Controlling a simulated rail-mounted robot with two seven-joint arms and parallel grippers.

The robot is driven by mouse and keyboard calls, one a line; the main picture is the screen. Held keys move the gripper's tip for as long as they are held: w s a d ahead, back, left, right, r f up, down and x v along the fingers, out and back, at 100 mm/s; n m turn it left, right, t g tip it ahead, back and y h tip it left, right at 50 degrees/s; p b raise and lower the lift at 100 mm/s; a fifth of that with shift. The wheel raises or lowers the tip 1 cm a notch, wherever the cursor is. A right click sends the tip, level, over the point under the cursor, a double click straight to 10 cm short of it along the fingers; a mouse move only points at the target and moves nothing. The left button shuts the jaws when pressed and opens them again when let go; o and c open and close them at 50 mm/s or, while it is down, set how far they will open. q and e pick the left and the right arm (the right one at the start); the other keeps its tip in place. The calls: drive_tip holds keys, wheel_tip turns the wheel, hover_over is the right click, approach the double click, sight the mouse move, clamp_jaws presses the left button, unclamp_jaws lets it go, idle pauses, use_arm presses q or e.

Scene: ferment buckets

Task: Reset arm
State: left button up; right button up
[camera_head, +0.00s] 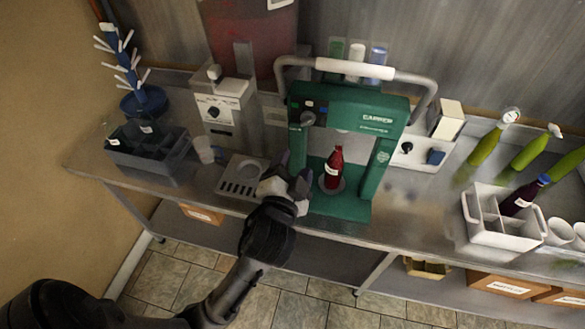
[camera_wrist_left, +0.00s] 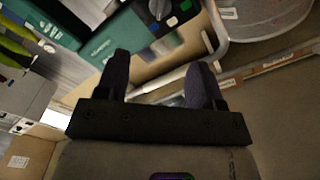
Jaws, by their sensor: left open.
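My left gripper (camera_head: 284,178) is over the front of the metal table, just left of the green machine (camera_head: 372,180). It also shows in the left wrist view (camera_wrist_left: 158,75), its two dark fingers apart with nothing between them. Beyond the fingers in that view are the green machine's panel (camera_wrist_left: 140,38) and its white handle (camera_wrist_left: 215,25). A small red bottle (camera_head: 333,168) stands upright inside the green machine, to the right of the gripper. My right gripper is in neither view.
A grey drip tray (camera_head: 240,183) lies beside the gripper. A dark grey crate (camera_head: 165,160) stands at the left. A white divided carrier (camera_head: 480,225) holding a dark bottle (camera_head: 522,196) stands at the right, with green bottles (camera_head: 487,145) behind it. Boxes (camera_head: 505,286) sit on the lower shelf.

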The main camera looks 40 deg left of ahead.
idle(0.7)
use_arm(q)
drive_tip(key=s+d+f+n+g+h, duration=0.1)
drive_tip(key=s+d+f+g+h, duration=0.1)
drive_tip(key=d+f+g+h, duration=0.3)
drive_tip(key=s+d+f+n+g+h, duration=0.1)
drive_tip(key=s+f+h, duration=0.15)
drive_tip(key=f, duration=0.55)
drive_tip(key=s+f+g, duration=0.3)
drive_tip(key=s+f, duration=0.4)
drive_tip(key=s, duration=0.2)
drive_tip(key=s+f+g+h, duration=0.1)
drive_tip(key=s+f+g, duration=0.2)
drive_tip(key=s+f, duration=0.4)
drive_tip(key=shift+s+d+m+p, duration=0.25)
drive_tip(key=shift+s+m+p, duration=0.2)
drive_tip(key=shift+s, duration=0.8)
drive_tip(key=shift+h, duration=0.25)
